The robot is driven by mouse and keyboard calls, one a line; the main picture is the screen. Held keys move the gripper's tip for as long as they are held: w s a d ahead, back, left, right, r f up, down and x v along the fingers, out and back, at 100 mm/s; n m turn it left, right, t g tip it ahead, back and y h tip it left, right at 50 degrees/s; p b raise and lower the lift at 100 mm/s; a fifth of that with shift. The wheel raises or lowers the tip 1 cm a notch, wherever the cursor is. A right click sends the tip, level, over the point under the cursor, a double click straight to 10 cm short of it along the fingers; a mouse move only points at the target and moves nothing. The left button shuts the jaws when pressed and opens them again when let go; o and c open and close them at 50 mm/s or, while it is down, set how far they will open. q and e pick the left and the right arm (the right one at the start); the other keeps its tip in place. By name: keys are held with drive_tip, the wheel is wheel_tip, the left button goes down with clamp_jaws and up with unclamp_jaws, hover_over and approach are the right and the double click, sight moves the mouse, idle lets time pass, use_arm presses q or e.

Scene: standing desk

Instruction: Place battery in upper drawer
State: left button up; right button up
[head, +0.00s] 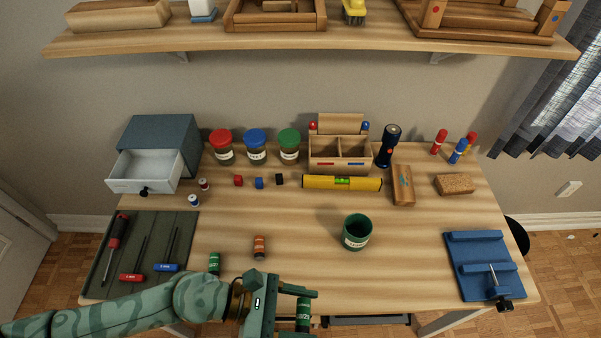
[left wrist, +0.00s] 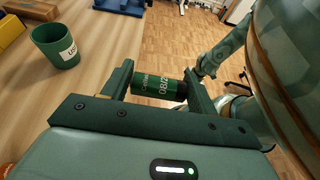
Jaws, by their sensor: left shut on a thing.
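A green cylindrical battery (head: 303,314) with white print is held between the fingers of my left gripper (head: 296,308), by the desk's front edge. The left wrist view shows the battery (left wrist: 158,86) lying crosswise between both fingers (left wrist: 160,88), with floor behind it. The blue-grey drawer cabinet (head: 165,132) stands at the back left. Its white drawer (head: 135,185) is pulled out and looks empty inside. The gripper is far to the front right of this drawer. Part of my right arm shows in the left wrist view, with its gripper (left wrist: 203,70) small and unclear.
Another green battery (head: 214,262) and an orange one (head: 259,246) stand near the front. Two small cylinders (head: 204,184) (head: 193,201) stand beside the drawer. A tool mat (head: 100,281) lies front left, a green cup (head: 357,233) at centre right. A shelf (head: 370,41) spans above.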

use_arm(q)
drive_tip(key=w+a+r+n+t, duration=0.2)
drive_tip(key=w+a+r, duration=0.3)
drive_tip(key=w+r, duration=0.65)
drive_tip(key=w+a+r+n+t+y, duration=0.1)
drive_tip(key=w+a+r+n+t, duration=0.1)
drive_tip(key=a, duration=0.6)
drive_tip(key=w+a+r+n+t+y, duration=0.1)
drive_tip(key=w+a+r+n+t, duration=0.2)
drive_tip(key=a, duration=0.4)
wheel_tip(320, 180, up, 2)
drive_tip(key=shift+a+r+n+t, duration=0.1)
drive_tip(key=shift+a+n+t, duration=0.3)
drive_tip(key=shift+t, duration=0.5)
